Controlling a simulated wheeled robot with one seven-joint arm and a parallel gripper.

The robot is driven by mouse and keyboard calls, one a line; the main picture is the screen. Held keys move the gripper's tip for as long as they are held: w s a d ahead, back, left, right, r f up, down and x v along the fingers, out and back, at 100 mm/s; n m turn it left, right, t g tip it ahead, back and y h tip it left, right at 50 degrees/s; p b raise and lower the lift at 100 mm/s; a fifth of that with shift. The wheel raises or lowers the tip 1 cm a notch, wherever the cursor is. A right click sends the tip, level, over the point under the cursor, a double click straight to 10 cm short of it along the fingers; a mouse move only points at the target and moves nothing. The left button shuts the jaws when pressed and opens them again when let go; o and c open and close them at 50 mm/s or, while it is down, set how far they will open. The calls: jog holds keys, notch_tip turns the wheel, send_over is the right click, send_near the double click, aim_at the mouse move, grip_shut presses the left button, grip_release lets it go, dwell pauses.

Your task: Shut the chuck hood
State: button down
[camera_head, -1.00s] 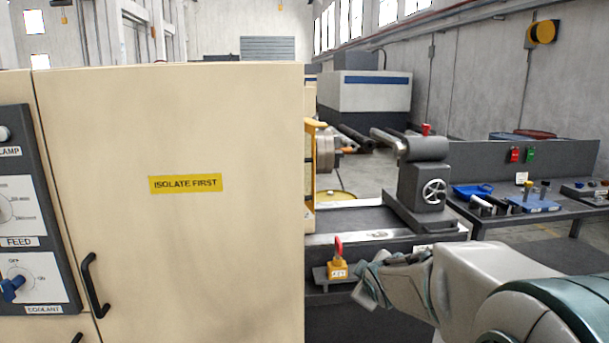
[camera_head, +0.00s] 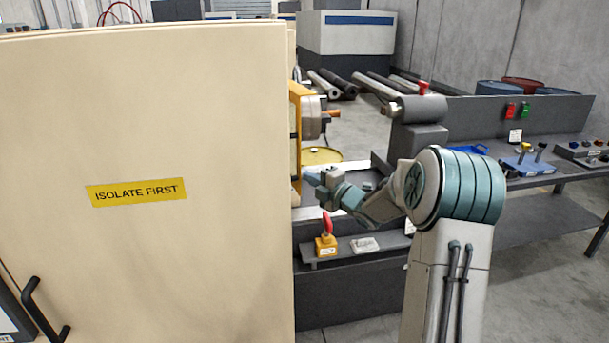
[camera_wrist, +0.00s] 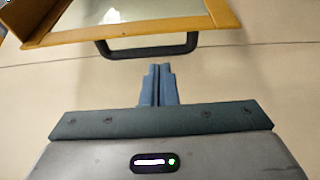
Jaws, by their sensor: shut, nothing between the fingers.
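The chuck hood (camera_head: 297,118) is a yellow-orange frame, seen nearly edge-on past the right edge of the big cream door in the head view. The metal chuck (camera_head: 313,116) shows to its right. In the wrist view the hood (camera_wrist: 190,26) fills the top, with a clear window and a black bar handle (camera_wrist: 150,52) along its near edge. My gripper (camera_wrist: 158,68) is shut and empty. Its blue fingertips point at the handle, with a small gap between them in the picture.
The cream door (camera_head: 140,240) with a yellow label blocks the left side. A red-handled yellow lockout (camera_head: 326,240) sits on a small shelf below my arm. The tailstock (camera_head: 418,120) stands to the right, before a bench (camera_head: 540,178) with tools.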

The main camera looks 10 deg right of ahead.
aim_at(299, 169)
jog(key=shift+w+d+p+x, duration=0.15)
jog(key=shift+p+x, duration=0.25)
jog(key=shift+x, duration=0.7)
jog(key=shift+w+d+p+x, duration=0.15)
jog(key=shift+p+x, duration=0.2)
jog(key=shift+x, duration=0.7)
jog(key=shift+s+d+p+x, duration=0.15)
jog(key=shift+p+x, duration=0.25)
jog(key=shift+x, duration=0.7)
